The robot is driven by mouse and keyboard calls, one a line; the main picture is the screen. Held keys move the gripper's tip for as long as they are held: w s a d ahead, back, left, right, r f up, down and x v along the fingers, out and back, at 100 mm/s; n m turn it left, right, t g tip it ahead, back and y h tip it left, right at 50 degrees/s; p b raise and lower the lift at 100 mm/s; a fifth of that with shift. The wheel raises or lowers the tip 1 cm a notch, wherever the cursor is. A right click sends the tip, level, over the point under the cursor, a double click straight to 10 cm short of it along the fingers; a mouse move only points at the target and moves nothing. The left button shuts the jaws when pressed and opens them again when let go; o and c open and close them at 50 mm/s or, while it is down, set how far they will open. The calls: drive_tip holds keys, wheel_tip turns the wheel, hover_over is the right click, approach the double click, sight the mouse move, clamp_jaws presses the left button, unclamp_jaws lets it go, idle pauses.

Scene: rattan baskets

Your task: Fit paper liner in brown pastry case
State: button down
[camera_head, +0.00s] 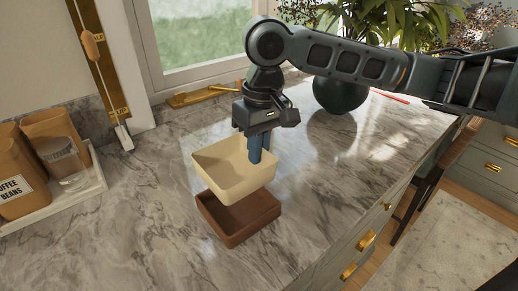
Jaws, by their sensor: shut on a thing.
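The paper liner (222,176) is a cream, open-topped square tray. My gripper (262,158) is shut on the liner's far right wall, its blue fingers reaching down at that edge. The brown pastry case (238,219) is a shallow, dark brown square box on the marble counter. The liner appears held above the case and a little to its left and back in the picture, roughly level. It hides the case's far left part.
A light tray (95,183) with coffee bags (22,178) and a glass jar (68,165) stands at the left. A dark plant pot (340,93) stands at the back right. The marble counter (140,225) around the case is clear.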

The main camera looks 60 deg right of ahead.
drive_tip(key=shift+p, duration=0.3)
drive_tip(key=b, duration=0.4)
hover_over(258, 197)
drive_tip(key=shift+a+f, duration=0.1)
drive_tip(key=shift+f, duration=2.8)
drive_tip(key=shift+p, duration=0.55)
drive_tip(key=shift+f+b, duration=0.75)
drive_tip(key=shift+f, duration=0.35)
drive_tip(key=c, duration=1.2)
unclamp_jaws()
drive_tip(key=shift+s, duration=0.1)
drive_tip(key=shift+r, duration=0.1)
wheel_tip(258, 197, up, 8)
drive_tip(key=shift+d, duration=0.3)
drive_tip(key=shift+s, duration=0.1)
